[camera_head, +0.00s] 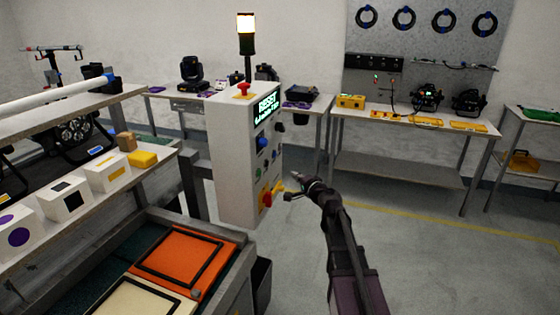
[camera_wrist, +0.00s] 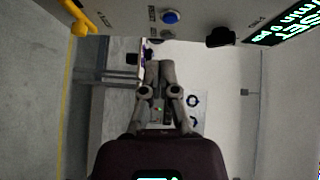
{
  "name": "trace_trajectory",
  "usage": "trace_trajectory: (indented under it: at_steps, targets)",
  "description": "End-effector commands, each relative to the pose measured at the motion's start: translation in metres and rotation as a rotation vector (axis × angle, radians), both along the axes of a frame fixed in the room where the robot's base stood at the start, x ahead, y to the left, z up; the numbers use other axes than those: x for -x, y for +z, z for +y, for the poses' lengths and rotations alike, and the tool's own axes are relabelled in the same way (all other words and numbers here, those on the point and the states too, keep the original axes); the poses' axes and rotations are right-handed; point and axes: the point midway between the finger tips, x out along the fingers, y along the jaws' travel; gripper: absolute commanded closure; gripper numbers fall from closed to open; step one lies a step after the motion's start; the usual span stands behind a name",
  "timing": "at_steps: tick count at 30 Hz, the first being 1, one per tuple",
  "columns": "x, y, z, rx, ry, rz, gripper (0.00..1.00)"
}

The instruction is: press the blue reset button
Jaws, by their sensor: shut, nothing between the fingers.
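The blue button (camera_head: 262,142) sits on the front of a white control box (camera_head: 232,165), below its lit display (camera_head: 265,106). In the wrist view the blue button (camera_wrist: 171,17) is near the top edge, above a grey round button (camera_wrist: 168,34). My gripper (camera_head: 294,183) is shut and empty, to the right of the box's lower part and lower than the button. In the wrist view the fingertips of my gripper (camera_wrist: 160,66) are close together, and they appear apart from the panel. I see no contact with the button.
A red and yellow rotary switch (camera_head: 268,196) sticks out low on the box; its yellow part (camera_wrist: 85,18) shows in the wrist view. A black knob (camera_wrist: 221,37) protrudes near the display. A workbench (camera_head: 400,175) stands behind. The floor to the right is open.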

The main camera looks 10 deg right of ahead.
Motion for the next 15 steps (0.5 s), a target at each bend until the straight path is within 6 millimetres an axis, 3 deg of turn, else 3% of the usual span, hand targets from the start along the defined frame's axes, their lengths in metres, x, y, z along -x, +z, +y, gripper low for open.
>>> trace_trajectory:
  at_steps: [6,15]
  targets:
    - [-0.015,0.005,-0.024,-0.102,-0.087,-0.024,1.0]
    - [-0.017,0.007,-0.028,-0.123,-0.104,-0.028,1.0]
